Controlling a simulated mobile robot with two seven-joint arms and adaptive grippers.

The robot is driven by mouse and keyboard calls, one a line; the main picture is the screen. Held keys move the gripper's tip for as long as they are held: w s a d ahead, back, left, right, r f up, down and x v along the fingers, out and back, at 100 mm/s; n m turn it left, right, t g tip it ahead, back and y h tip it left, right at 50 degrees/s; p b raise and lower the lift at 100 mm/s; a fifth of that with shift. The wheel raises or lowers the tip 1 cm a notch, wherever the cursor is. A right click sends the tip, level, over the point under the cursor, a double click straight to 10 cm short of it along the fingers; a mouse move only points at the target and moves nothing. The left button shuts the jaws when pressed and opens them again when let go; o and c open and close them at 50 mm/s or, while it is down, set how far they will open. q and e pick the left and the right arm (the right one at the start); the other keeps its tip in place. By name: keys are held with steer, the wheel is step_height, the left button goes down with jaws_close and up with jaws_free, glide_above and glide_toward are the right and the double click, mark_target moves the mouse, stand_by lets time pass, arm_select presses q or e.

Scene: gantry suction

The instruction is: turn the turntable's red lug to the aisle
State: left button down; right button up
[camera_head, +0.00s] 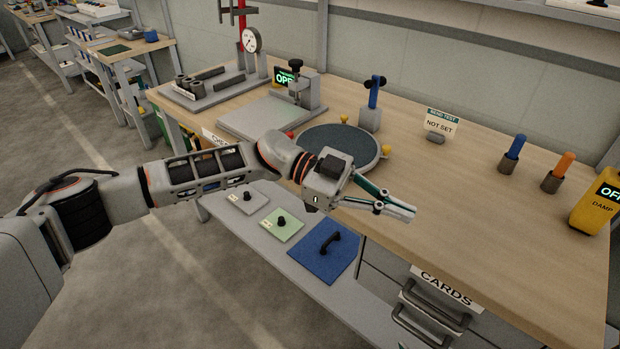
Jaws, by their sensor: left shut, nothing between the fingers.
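The turntable (335,138) is a round disc with a dark speckled top and a pale rim, lying on the wooden bench. Its red lug (290,134) sticks out at the disc's left side, just above my left arm in the picture. A yellow lug (386,149) shows at its right side and another yellow lug (344,119) at its back. The near part of the rim is partly hidden by my arm. My left gripper (408,210) is shut and empty, in front of the turntable to the right, over the bench's near edge. My right gripper is not in view.
Behind the turntable stand a grey block with a blue handle (373,95) and a grey fixture (305,90). A "NOT SET" sign (439,126), blue and orange pegs and a yellow "DAMP" box (597,205) stand to the right. A lower shelf holds coloured plates. The front-right bench top is clear.

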arm_select(q)
steer(key=w+a+r+n+t+h, duration=0.2)
steer(key=w+a+n+t+h, duration=0.4)
steer(key=w+a+n+t, duration=1.05)
steer(key=s+a+f+n+t+y, duration=0.3)
steer(key=a+f+n+y, duration=0.6)
steer(key=f+n, duration=0.65)
steer(key=w+d+r, duration=0.1)
steer(key=w+d, duration=0.1)
steer(key=d, duration=0.1)
steer(key=w+d+r+n+h+p, duration=0.1)
steer(key=w+d, duration=0.1)
steer(key=d, duration=0.1)
steer(key=w+d+r+n+p, duration=0.1)
steer(key=w+d, duration=0.2)
steer(key=shift+d, duration=0.25)
steer(key=shift+d+f, duration=0.15)
steer(key=shift+d, duration=0.15)
steer(key=shift+s, duration=0.1)
